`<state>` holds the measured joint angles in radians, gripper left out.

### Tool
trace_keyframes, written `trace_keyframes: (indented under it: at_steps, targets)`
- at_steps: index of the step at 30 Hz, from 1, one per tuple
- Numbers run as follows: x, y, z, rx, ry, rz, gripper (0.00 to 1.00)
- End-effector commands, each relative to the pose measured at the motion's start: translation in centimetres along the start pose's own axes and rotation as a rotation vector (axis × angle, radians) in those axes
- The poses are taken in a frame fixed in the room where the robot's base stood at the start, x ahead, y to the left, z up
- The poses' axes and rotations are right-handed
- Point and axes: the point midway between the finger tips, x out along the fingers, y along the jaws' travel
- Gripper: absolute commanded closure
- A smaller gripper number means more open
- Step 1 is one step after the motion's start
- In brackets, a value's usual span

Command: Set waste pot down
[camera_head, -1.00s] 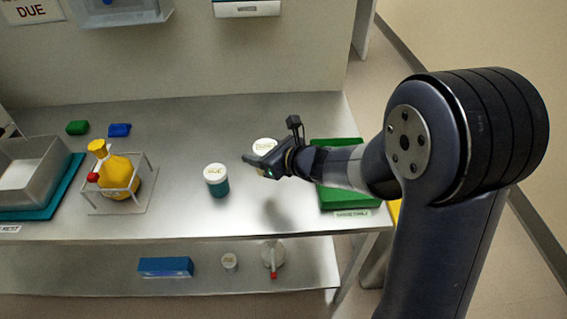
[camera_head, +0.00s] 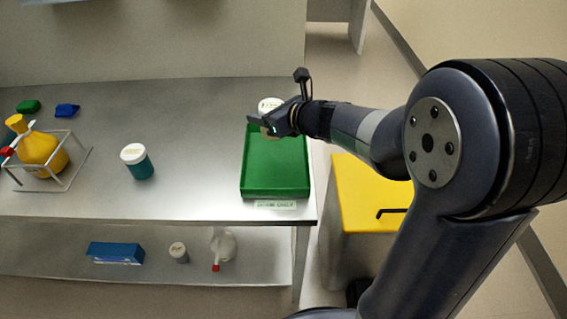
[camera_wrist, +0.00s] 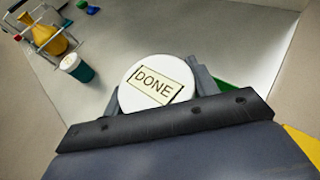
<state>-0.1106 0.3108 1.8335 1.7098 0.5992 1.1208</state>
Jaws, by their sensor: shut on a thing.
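The waste pot has a round white lid with a label reading DONE (camera_wrist: 150,84). Its lid also shows in the head view (camera_head: 270,104), and the rest of it is mostly hidden by my gripper. My gripper (camera_head: 272,124) is shut on the pot, with one finger on each side of it in the wrist view. In the head view the pot and gripper are over the back part of a green tray (camera_head: 275,178). I cannot tell how high the pot is above the tray floor.
A teal pot with a white lid (camera_head: 139,165) stands on the steel bench (camera_head: 200,150). A yellow flask (camera_head: 40,152) sits in a wire rack at the left. A yellow bin (camera_head: 365,190) stands right of the bench. The bench between teal pot and tray is clear.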

Motion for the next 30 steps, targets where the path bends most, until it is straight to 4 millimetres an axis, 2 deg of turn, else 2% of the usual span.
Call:
trace_keyframes:
  at_steps: [7,13,21,30]
  targets:
    - [1.2,-0.4,-3.5,0.006,0.002,-0.008,0.71]
    - [1.9,-0.4,-5.2,0.004,0.001,-0.008,0.71]
    - [3.5,-0.3,-9.0,0.005,0.001,-0.007,0.71]
    - [3.6,-0.3,-9.2,0.002,-0.001,-0.008,0.71]
